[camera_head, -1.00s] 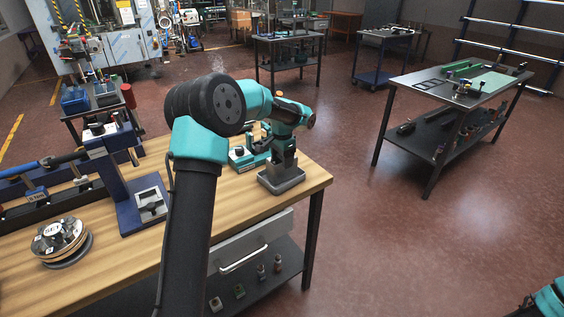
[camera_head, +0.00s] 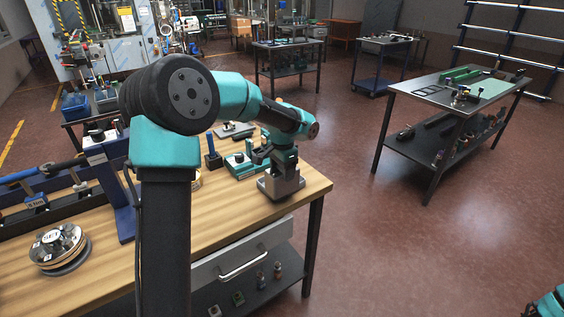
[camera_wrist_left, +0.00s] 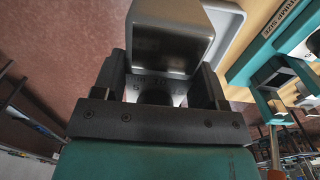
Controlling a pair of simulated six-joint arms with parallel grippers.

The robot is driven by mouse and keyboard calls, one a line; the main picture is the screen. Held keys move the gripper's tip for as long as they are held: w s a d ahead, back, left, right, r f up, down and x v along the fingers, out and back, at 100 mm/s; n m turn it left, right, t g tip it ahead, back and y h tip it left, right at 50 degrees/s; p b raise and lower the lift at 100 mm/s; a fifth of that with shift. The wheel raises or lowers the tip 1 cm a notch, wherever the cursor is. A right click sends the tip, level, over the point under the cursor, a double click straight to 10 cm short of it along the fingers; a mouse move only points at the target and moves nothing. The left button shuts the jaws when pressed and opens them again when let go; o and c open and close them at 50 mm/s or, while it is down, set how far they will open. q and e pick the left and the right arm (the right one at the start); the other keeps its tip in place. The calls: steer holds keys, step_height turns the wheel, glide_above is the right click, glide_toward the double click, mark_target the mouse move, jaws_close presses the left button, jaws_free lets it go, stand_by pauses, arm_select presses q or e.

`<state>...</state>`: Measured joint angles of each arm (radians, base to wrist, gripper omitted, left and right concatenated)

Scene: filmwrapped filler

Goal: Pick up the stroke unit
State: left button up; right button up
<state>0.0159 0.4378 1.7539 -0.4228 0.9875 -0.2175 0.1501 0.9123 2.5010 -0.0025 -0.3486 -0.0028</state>
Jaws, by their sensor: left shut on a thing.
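My left gripper (camera_head: 281,163) points down at the right end of the wooden bench. It is over a light grey block-like holder (camera_head: 284,190). The grey holder's wall (camera_wrist_left: 229,40) shows beside and behind this block. The fingers hide much of the block in the head view, and I cannot tell whether it is clear of the holder. Only a teal piece of my right arm shows at the lower right.
A teal fixture (camera_head: 241,165) stands close left of the grey holder. The bench (camera_head: 231,211) has a drawer (camera_head: 240,255) below its front edge. A round stacked unit (camera_head: 60,247) and a dark rail rack are at the left. Open floor lies to the right.

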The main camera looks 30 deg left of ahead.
arm_select(q)
steer(key=s+d, duration=0.4)
steer(key=s, duration=0.2)
steer(key=shift+s+r, duration=0.2)
steer(key=shift+r, duration=0.15)
